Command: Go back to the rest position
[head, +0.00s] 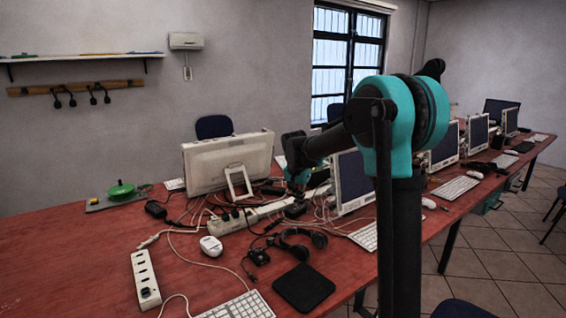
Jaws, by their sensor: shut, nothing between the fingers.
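My arm rises at the right of the head view and reaches left over the red table (85,250). My gripper (296,207) points down at the arm's end, small and dark, close over the cable tangle (235,212) and the right end of a white power strip (250,215). It is shut with nothing seen in it. Whether its tips touch a cable or the strip, I cannot tell. Part of the table behind the arm is hidden.
A white monitor (228,165) stands behind the cables, and another monitor (352,182) to the right. Headphones (298,243), a white mouse (211,246), a black pad (304,288) and a second power strip (145,280) lie in front.

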